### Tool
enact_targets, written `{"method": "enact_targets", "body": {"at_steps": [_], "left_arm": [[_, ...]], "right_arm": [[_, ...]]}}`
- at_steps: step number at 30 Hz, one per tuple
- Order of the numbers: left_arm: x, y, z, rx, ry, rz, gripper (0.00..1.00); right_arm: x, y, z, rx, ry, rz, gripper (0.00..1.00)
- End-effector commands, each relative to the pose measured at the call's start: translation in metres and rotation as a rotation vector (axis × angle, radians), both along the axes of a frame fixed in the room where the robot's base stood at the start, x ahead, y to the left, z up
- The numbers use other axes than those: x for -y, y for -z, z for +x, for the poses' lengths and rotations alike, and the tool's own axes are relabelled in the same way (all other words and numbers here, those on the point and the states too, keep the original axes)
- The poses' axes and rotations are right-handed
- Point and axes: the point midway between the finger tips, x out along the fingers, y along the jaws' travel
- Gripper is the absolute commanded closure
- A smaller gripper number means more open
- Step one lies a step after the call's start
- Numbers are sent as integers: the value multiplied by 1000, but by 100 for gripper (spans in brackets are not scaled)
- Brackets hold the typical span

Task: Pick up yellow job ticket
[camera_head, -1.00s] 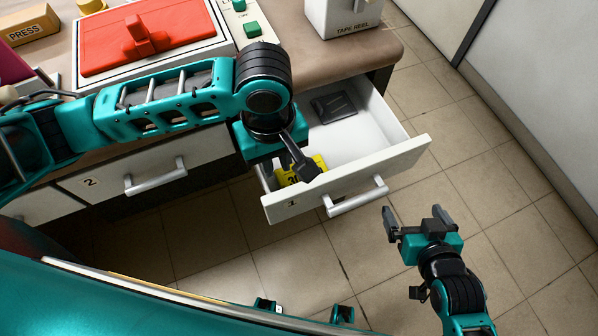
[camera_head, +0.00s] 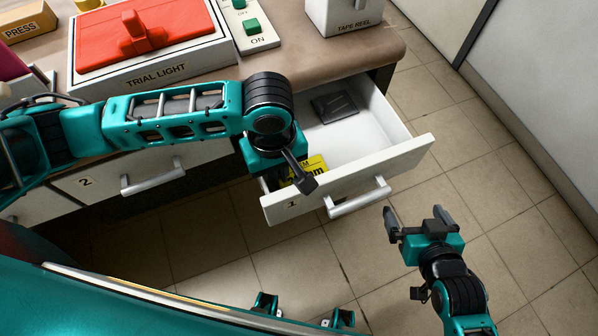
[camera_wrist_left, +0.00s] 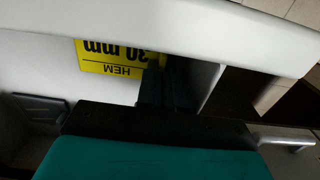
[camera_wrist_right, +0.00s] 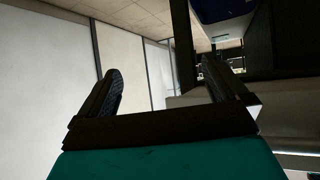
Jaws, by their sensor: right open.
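The yellow job ticket (camera_head: 312,168) lies in the open drawer, near the inside of the drawer front. It carries black print reading HEM and 30 mm. My left gripper (camera_head: 306,181) reaches down into the drawer and hides part of the ticket. In the left wrist view the ticket (camera_wrist_left: 112,58) is left of the fingers (camera_wrist_left: 167,80), which stand close together and overlap its edge. I cannot tell whether any of it is between them. My right gripper (camera_head: 417,222) is open and empty over the floor, right of the drawer; its spread fingers show in the right wrist view (camera_wrist_right: 165,95).
The drawer front (camera_head: 345,185) with its handle stands out over the tiled floor. A dark flat item (camera_head: 335,107) lies deeper in the drawer. On the counter are a red switch box (camera_head: 145,35), a green-button panel (camera_head: 247,25) and a tape reel box (camera_head: 345,15).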

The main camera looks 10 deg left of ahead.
Motion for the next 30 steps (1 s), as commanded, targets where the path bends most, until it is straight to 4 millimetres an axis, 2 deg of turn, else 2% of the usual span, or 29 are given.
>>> {"method": "enact_targets", "body": {"at_steps": [17, 23, 26, 30], "left_arm": [[0, -5, 0, 0, 0, -1, 100], [1, -30, 0, 2, 1, -3, 100], [1, -50, 0, 1, 2, -4, 100], [2, -88, 1, 4, 1, -6, 100]], "right_arm": [[0, 0, -2, -5, -1, -1, 0], [0, -7, -2, -5, 0, -1, 0], [0, -12, -3, -5, 0, -1, 0], [0, -22, -2, -5, 0, -1, 0]]}}
